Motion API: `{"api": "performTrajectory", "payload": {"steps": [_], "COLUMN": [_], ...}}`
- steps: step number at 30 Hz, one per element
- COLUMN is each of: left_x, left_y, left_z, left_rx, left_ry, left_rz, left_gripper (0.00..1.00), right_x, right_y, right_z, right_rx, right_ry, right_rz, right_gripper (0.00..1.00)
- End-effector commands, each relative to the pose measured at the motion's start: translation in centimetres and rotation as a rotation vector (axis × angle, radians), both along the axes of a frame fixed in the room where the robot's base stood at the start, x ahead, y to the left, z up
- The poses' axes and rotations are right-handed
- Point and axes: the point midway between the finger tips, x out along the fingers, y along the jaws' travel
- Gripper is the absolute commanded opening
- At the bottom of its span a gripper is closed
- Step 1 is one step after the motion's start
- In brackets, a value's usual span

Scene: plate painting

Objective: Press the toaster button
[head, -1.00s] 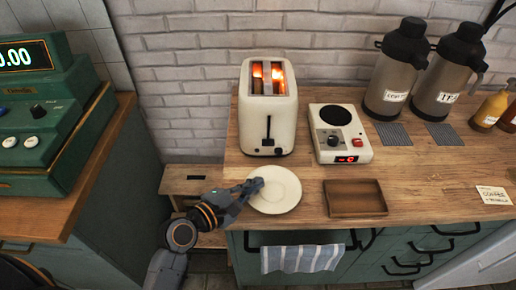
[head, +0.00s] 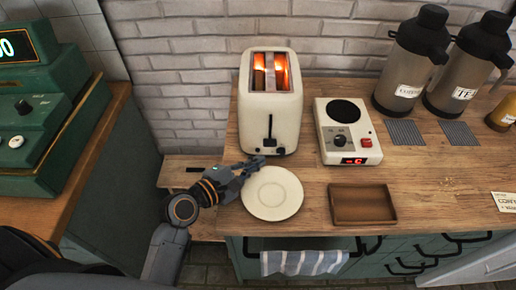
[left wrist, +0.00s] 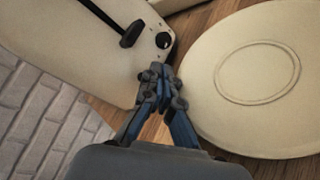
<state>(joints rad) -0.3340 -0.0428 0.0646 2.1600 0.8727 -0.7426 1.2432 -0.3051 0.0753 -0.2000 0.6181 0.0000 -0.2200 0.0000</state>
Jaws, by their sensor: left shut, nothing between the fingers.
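The cream toaster (head: 270,105) stands on the wooden counter against the brick wall, its slots glowing orange with bread inside. Its black lever (head: 268,140) sits low on the front face. A black round knob or button (head: 279,151) is at the lower right of that face. In the left wrist view the lever (left wrist: 131,34) and the round button (left wrist: 163,40) show just beyond my fingertips. My left gripper (head: 258,160) is shut and empty, low in front of the toaster; it also shows in the left wrist view (left wrist: 156,72). I cannot tell whether it touches the toaster. My right gripper is not in view.
A cream plate (head: 272,193) lies right beside my left gripper. A small hot plate (head: 347,130) with a red button stands right of the toaster. A wooden tray (head: 362,204) and two flasks (head: 411,60) (head: 470,65) are farther right.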

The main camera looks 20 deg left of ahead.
Motion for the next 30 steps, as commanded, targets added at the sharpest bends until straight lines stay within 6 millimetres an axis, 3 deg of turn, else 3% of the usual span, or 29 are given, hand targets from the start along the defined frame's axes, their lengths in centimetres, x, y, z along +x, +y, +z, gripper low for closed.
{"api": "performTrajectory", "payload": {"steps": [30], "left_x": [0.01], "left_y": [0.02], "left_z": [0.01], "left_rx": [0.000], "left_ry": [0.000], "left_rz": [0.000], "left_gripper": [0.00], "right_x": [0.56], "right_y": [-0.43], "right_z": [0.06], "right_rx": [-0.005], "right_ry": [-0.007], "right_rz": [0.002], "right_gripper": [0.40]}}
